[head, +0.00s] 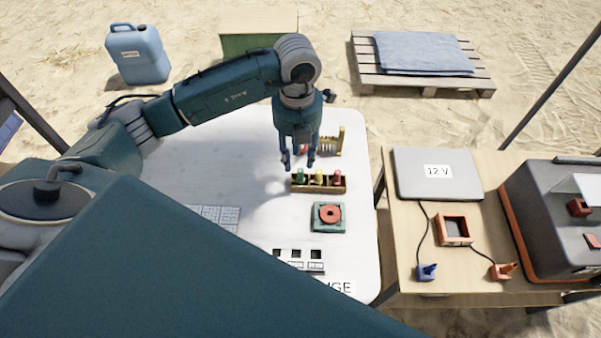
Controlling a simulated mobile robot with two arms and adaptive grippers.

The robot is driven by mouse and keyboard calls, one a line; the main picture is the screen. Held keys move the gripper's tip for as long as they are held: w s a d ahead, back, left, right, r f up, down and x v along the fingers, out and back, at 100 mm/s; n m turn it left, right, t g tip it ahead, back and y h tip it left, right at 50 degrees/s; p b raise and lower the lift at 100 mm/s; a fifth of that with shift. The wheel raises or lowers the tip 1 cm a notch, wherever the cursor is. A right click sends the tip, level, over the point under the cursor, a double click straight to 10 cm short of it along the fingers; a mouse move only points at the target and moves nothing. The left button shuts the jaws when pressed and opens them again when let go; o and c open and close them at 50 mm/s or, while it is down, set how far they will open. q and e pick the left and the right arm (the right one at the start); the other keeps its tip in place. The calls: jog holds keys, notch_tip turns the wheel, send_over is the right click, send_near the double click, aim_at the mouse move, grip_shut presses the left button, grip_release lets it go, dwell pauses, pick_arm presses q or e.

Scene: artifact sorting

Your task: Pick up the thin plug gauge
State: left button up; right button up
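A small wooden rack (342,187) stands on the white table and holds short plugs with green (303,175), yellow (319,178) and red (336,180) tops, which look like the plug gauges. I cannot tell from this view which one is thin. My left gripper (298,165) points down just behind the rack's left part, near the green-topped plug. Its fingers are apart and nothing shows between them. Whether the fingertips touch anything is unclear. My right gripper is not in view.
Behind the gripper stands a yellow comb-like piece (340,142). In front of the rack sits a green block (317,222) with a red ring (328,214). A wooden table (400,270) with a 12 V box (415,185) stands right.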

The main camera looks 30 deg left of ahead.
aim_at(300, 171)
pick_arm(q)
jog(key=shift+f, duration=0.65)
jog(key=f, duration=0.1)
jog(key=f+p, duration=0.1)
jog(key=f, duration=0.2)
jog(key=shift+s+d+f+p, duration=0.15)
jog(key=shift+d+f+p, duration=0.05)
jog(key=shift+d+p, duration=0.2)
jog(key=shift+f, duration=0.2)
grip_shut()
